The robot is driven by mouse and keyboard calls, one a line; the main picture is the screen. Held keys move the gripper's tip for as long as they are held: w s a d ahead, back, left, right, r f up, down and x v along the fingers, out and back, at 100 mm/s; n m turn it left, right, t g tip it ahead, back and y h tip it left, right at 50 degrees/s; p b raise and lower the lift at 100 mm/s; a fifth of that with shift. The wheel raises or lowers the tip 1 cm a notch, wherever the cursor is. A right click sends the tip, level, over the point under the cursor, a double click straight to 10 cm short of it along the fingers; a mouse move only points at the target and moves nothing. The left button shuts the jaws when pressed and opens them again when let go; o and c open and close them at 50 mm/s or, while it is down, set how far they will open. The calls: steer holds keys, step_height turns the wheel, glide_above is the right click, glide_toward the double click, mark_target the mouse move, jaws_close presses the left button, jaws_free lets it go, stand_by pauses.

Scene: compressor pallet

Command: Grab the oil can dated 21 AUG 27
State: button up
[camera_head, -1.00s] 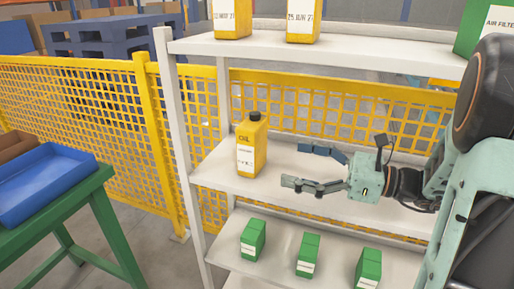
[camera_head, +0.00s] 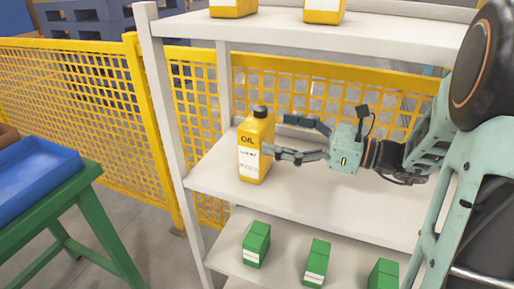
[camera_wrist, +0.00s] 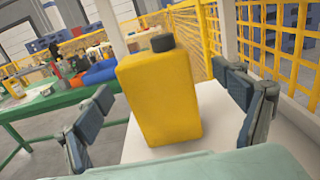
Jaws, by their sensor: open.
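A yellow oil can (camera_head: 256,148) with a black cap stands upright on the middle shelf; its white label faces the head camera, but the date is too small to read. My gripper (camera_head: 275,135) is open at the can's right side, with its fingertips at or very near the can. In the wrist view the can (camera_wrist: 158,98) stands between the two open fingers, with visible gaps on both sides. Two more yellow cans, a left one (camera_head: 232,8) and a right one (camera_head: 324,11), stand on the top shelf, cut off by the picture's upper edge.
The white shelf unit's left post (camera_head: 165,110) rises left of the can. Several green boxes (camera_head: 257,243) stand on the lower shelf. A yellow mesh fence (camera_head: 80,110) runs behind. A blue tray (camera_head: 40,180) lies on a green table (camera_head: 85,205) at left.

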mark_target(268, 132)
steer(key=x, duration=0.1)
steer(key=b+x, duration=0.1)
steer(key=x, duration=0.2)
steer(key=shift+s+a, duration=0.3)
steer(key=shift+a, duration=0.05)
steer(key=shift+w+a+r, duration=0.1)
steer(key=shift+w+a, duration=0.15)
steer(key=shift+a, duration=0.15)
steer(key=c, duration=2)
steer(key=shift+r, duration=0.1)
steer(key=shift+c, duration=0.9)
steer(key=shift+r, duration=0.1)
